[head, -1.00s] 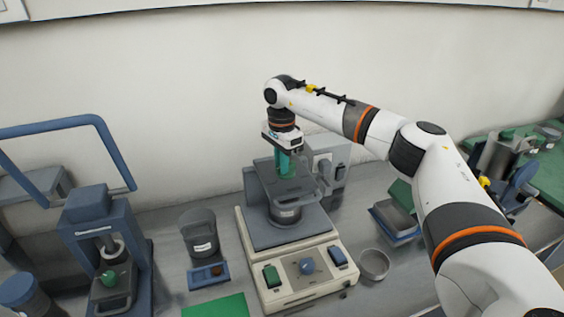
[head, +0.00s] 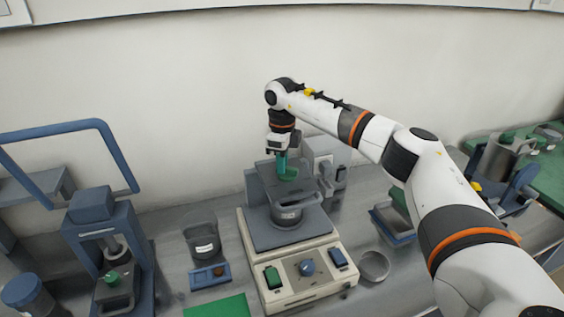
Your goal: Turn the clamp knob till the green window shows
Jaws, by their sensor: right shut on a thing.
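A machine with a cream base (head: 306,288) stands in the middle of the bench. A dark grey clamp plate (head: 262,180) sits over its round pot (head: 287,215). On the plate is a green clamp knob (head: 290,175). My right gripper (head: 282,165) points down from above and is shut on this knob, its fingers partly covering it. I cannot make out a green window by the knob. My left gripper is not in view.
A blue press (head: 92,208) with a raised blue handle stands at the left. A dark cup (head: 200,232) is beside the machine. At the right are a metal bowl (head: 374,265) and a blue tray (head: 391,228). A green mat (head: 218,306) lies in front.

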